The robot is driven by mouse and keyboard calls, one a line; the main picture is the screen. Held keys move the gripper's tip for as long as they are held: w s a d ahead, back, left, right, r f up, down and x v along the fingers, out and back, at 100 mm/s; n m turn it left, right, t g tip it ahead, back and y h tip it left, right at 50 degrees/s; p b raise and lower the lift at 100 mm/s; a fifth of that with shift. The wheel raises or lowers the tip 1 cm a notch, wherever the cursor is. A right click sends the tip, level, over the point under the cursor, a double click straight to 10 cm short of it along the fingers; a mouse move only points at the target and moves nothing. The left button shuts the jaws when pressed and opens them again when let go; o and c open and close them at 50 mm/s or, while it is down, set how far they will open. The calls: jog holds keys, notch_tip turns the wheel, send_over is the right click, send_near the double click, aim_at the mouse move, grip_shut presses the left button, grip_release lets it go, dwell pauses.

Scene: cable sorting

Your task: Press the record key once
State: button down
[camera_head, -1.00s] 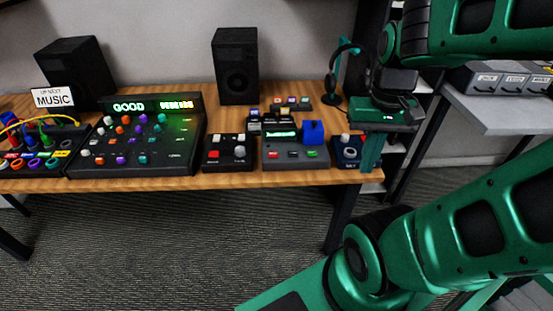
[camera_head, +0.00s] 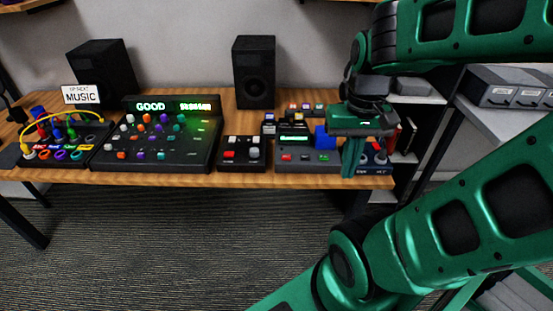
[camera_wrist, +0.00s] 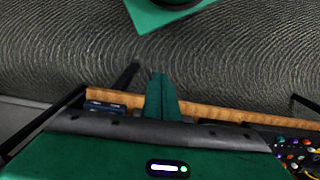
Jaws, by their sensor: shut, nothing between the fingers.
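A grey recorder (camera_head: 308,166) with a lit green display (camera_head: 295,139) stands near the front edge of the desk. A red key (camera_head: 287,157) and a green key (camera_head: 319,156) show on its front; I cannot read their labels. A blue block (camera_head: 321,138) is at its right. My gripper (camera_head: 352,164) is shut and empty, pointing down just right of the recorder, in front of a dark blue box with knobs that it partly hides. In the wrist view, the closed fingers (camera_wrist: 161,97) are over the desk's edge and the recorder cannot be made out.
A small black box (camera_head: 242,167) with red and white buttons stands left of the recorder. A large mixer (camera_head: 155,159) and a cable panel (camera_head: 62,142) are farther left. Speakers (camera_head: 254,72) stand behind. The wooden desk (camera_head: 230,180) has a narrow bare front strip.

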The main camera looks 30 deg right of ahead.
jog(key=m+t+h, duration=0.1)
jog(key=h, duration=0.8)
send_over(283, 158)
notch_tip(283, 158, down, 5)
jog(key=shift+f, duration=0.15)
jog(key=shift+f, duration=0.1)
jog(key=shift+f, duration=4.3)
jog(key=shift+f, duration=0.2)
jog(key=shift+f, duration=0.2)
